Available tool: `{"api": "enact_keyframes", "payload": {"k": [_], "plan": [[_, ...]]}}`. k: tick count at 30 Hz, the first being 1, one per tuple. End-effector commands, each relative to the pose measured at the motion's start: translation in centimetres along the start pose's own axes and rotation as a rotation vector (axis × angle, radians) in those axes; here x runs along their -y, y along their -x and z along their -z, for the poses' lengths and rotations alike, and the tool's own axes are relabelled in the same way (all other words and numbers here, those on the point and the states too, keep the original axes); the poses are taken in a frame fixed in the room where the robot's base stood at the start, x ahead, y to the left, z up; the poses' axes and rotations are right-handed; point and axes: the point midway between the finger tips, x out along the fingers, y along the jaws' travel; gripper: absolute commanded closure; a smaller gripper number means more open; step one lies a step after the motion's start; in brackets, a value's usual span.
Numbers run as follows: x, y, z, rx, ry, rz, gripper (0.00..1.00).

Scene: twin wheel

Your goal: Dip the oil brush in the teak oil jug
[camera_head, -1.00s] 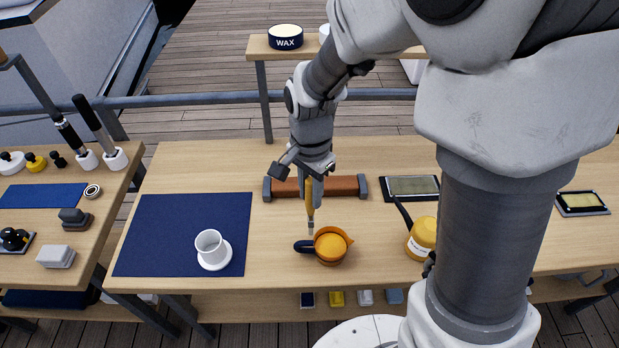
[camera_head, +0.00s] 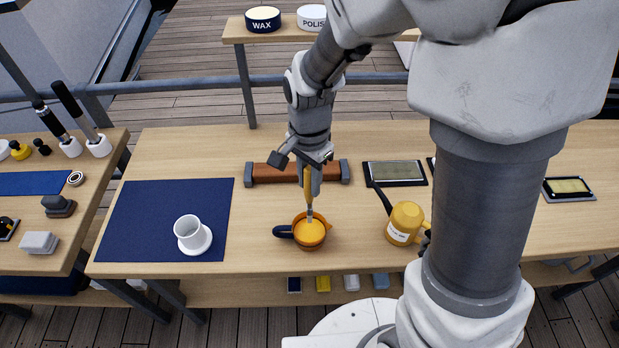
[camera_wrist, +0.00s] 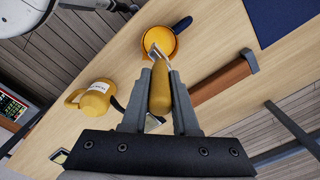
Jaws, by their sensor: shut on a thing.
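My gripper (camera_head: 310,170) is shut on the oil brush (camera_head: 309,186), which has a yellow-brown handle and a metal ferrule. The brush points down, with its lower end over the mouth of an orange open jug (camera_head: 299,240) that has a spout and a dark blue handle. In the wrist view, the brush (camera_wrist: 160,92) sits between my fingers and its far end overlaps the jug (camera_wrist: 172,52). The jug holds a yellow-orange filling. I cannot tell whether the bristles touch it.
A yellow labelled can (camera_head: 406,221) with a dark spout stands right of the jug. A white cup (camera_head: 188,232) on a saucer stands on the navy mat (camera_head: 160,205). A brown block (camera_head: 275,174) lies behind the jug. Bare table lies between mat and jug.

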Motion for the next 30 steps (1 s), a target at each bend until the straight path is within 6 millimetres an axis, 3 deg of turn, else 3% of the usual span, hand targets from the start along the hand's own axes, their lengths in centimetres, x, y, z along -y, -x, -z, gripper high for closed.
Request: {"api": "enact_keyframes", "payload": {"k": [1,18,30], "plan": [[0.0,-1.0,0.0,0.000,0.000,-0.001,1.00],[-0.1,-7.7,0.0,0.001,0.000,-0.002,1.00],[0.0,-8.6,0.0,0.000,0.000,0.000,1.00]]}}
